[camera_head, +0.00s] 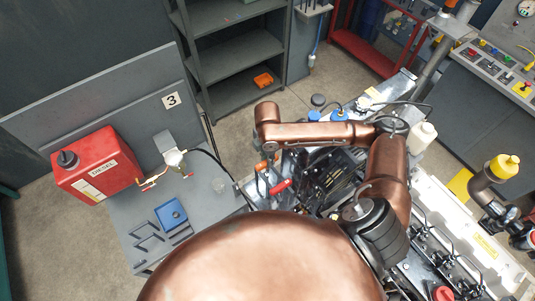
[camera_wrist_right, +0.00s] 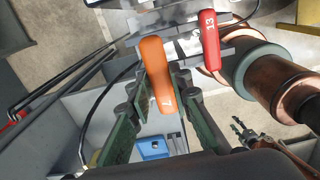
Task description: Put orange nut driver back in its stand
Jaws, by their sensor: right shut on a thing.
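The orange nut driver (camera_wrist_right: 156,70), marked 7, stands between the green-padded fingers of my right gripper (camera_wrist_right: 158,86) in the right wrist view. The gripper is shut on its handle. In the head view the orange handle (camera_head: 261,166) shows below the bent copper wrist, left of the engine. The grey metal stand (camera_wrist_right: 184,46) is just behind the handle in the wrist view. The driver's shaft is hidden, so I cannot tell whether it sits in the stand.
A red nut driver (camera_wrist_right: 209,40), marked 13, is close to the right of the orange one; it also shows in the head view (camera_head: 281,186). A grey table (camera_head: 130,210) at left holds a red diesel can (camera_head: 98,170) and a blue box (camera_head: 171,214). The engine (camera_head: 335,175) is right of the drivers.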

